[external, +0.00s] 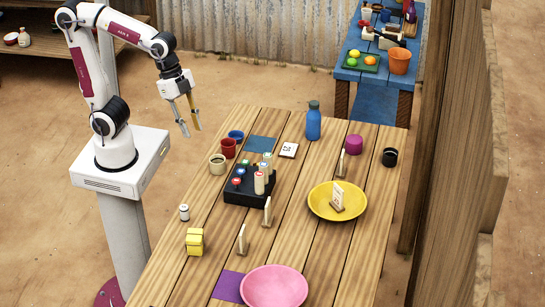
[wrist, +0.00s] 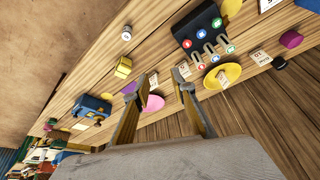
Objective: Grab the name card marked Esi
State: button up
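Several upright pale name cards in wooden stands are on the table. In the external view one card (external: 341,162) stands near the magenta pot, two more (external: 267,212) (external: 242,240) stand mid-table, and another (external: 338,197) stands in the yellow bowl (external: 316,203). In the wrist view I see a card right of the bowl (wrist: 261,58) and a card in the bowl (wrist: 222,79). The writing is too small to read, so I cannot tell which is marked Esi. My gripper (external: 189,130) is open and empty, in the air left of the table; its fingers also show in the wrist view (wrist: 163,74).
A black rack (external: 249,190) with colour-topped pegs stands mid-left. Near it are a red cup (external: 228,148), a beige cup (external: 217,164) and a blue bottle (external: 313,122). A yellow block (external: 195,241) and pink plate (external: 273,288) are at the front. The right-front boards are clear.

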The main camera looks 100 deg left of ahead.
jog(key=w+d+f+m+g+h, duration=0.1)
jog(key=w+d+f+m, duration=0.2)
jog(key=w, duration=0.3)
jog(key=w+d+f+m+g+h, duration=0.1)
jog(key=w+d+f+m, duration=0.25)
jog(key=w, duration=0.25)
jog(key=m+g, duration=0.2)
jog(key=m, duration=0.3)
send_near(243, 240)
jog(key=shift+h, duration=0.4)
jog(key=f, duration=0.1)
jog(key=s+a+f, duration=0.1)
jog(key=f, duration=0.1)
jog(key=shift+s+a+f, duration=0.25)
jog(key=shift+s+f, duration=0.05)
jog(key=shift+s, duration=0.05)
jog(key=shift+x, duration=1.3)
jog(key=shift+w, duration=0.1)
jog(key=shift+f, duration=0.1)
jog(key=shift+w+d+x, duration=0.1)
jog(key=shift+w+x, duration=0.05)
jog(key=shift+x, duration=0.7)
jog(key=shift+w+d+x, duration=0.1)
jog(key=shift+w+x, duration=0.05)
jog(key=shift+x, duration=0.65)
jog(key=shift+w+d+x, duration=0.1)
jog(key=shift+w+x, duration=0.1)
jog(key=shift+x, duration=0.65)
